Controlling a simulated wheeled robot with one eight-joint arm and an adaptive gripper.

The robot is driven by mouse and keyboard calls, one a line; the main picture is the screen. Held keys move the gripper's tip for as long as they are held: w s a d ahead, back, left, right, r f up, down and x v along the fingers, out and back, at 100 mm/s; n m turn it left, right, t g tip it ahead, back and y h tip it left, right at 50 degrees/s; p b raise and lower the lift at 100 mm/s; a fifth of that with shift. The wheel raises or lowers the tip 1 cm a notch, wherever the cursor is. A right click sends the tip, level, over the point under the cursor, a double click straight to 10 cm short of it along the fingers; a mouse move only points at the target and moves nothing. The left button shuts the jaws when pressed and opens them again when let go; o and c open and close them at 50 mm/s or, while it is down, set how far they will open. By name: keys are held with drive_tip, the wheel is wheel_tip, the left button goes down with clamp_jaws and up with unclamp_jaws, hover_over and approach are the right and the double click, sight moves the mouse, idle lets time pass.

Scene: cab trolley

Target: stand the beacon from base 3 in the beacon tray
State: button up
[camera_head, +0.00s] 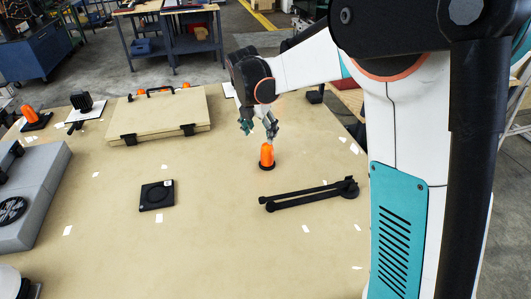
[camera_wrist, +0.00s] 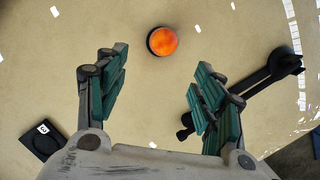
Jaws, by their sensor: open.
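An orange beacon (camera_head: 267,154) with a black foot stands upright on the tan table. My gripper (camera_head: 259,128) is open and empty, just above and behind this beacon. In the wrist view the beacon (camera_wrist: 162,41) shows from above, ahead of the space between the spread fingers (camera_wrist: 160,75), apart from both. A black square base (camera_head: 156,196) with a small label lies empty to the left; it also shows in the wrist view (camera_wrist: 41,140). I cannot make out which thing is the beacon tray.
A black two-bar linkage (camera_head: 310,194) lies right of the beacon. A closed tan case (camera_head: 160,117) stands behind left, with orange tops behind it. Another orange beacon (camera_head: 31,114) and a grey block (camera_head: 35,190) are at far left. The front middle is clear.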

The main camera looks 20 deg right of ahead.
sight(267, 153)
drive_tip(key=b+x, duration=0.1)
drive_tip(key=x, duration=0.7)
drive_tip(key=shift+b, duration=0.35)
drive_tip(key=shift+d+b+x, duration=0.15)
drive_tip(key=shift+b+x, duration=0.3)
drive_tip(key=shift+x, duration=0.9)
drive_tip(key=shift+d+b+x, duration=0.2)
drive_tip(key=shift+b+x, duration=0.2)
drive_tip(key=shift+x, duration=0.95)
drive_tip(key=shift+r, duration=0.15)
drive_tip(key=c, duration=1.3)
